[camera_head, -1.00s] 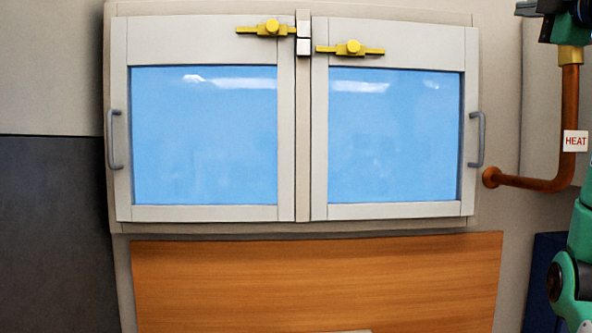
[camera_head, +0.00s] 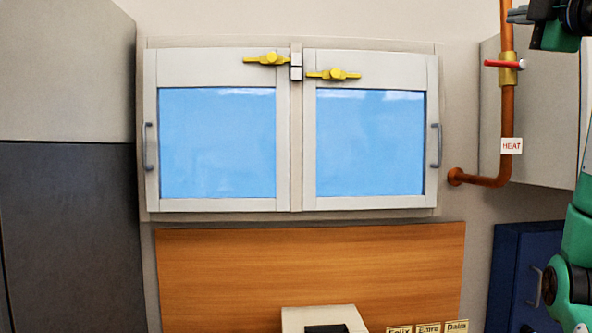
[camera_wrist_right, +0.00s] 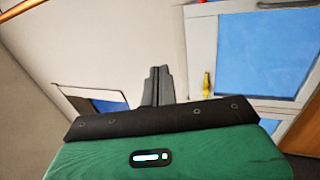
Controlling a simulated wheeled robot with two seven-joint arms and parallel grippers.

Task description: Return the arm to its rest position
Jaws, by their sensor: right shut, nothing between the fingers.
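My right gripper (camera_head: 519,15) shows at the top right of the head view, at the end of my green arm, pointing left. In the right wrist view its dark fingers (camera_wrist_right: 157,86) are together with nothing between them. The gripper is raised and apart from the window cabinet, which shows beyond it. My left gripper is in neither view.
A closed two-door window with yellow latches (camera_head: 332,74) is on the wall ahead. A copper pipe (camera_head: 507,110) with a red-handled valve (camera_head: 504,64) runs close to my right arm. A blue cabinet (camera_head: 508,262) stands at the lower right. A wooden board (camera_head: 230,280) is below the window.

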